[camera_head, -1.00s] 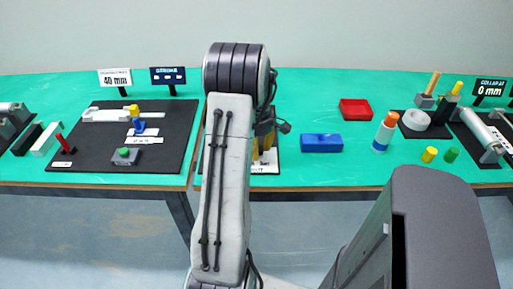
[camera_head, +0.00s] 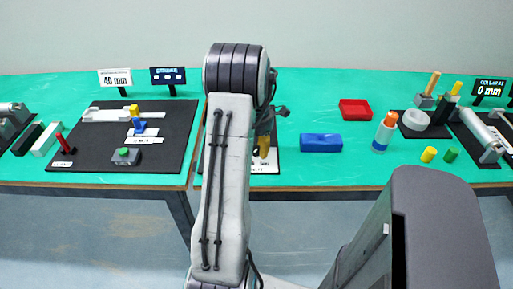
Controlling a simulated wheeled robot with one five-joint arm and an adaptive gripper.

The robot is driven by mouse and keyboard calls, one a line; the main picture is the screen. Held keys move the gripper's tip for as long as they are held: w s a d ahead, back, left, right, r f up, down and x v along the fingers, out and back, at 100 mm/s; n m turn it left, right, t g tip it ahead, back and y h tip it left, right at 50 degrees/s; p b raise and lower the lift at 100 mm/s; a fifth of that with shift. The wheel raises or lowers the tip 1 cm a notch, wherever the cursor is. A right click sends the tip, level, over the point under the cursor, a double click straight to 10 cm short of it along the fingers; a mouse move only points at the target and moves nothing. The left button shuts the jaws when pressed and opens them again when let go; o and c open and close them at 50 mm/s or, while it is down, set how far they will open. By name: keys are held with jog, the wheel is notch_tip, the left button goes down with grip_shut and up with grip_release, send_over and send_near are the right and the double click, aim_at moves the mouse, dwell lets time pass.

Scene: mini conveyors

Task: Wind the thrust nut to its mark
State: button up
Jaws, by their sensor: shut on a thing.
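My gripper (camera_head: 265,131) points down over a dark board (camera_head: 270,168) just right of my upright arm, which hides much of it. A small yellow part (camera_head: 264,147) shows directly below the gripper, and the gripper appears shut on it. I cannot tell for sure that this part is the thrust nut. The mark and the thread are hidden or too small to make out. A white label strip lies on the board below the yellow part.
A blue block (camera_head: 321,143) and a red tray (camera_head: 355,110) stand right of the board. A black board (camera_head: 90,165) with a slider fixture lies to the left.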

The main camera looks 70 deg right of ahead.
jog(key=shift+s+d+f+n, duration=0.1)
jog(key=shift+s+n, duration=0.05)
jog(key=shift+n, duration=0.45)
jog(key=o, duration=1.2)
jog(key=shift+s+d, duration=0.1)
jog(key=shift+c, duration=0.2)
jog(key=shift+r, duration=0.6)
notch_tip(320, 180, up, 11)
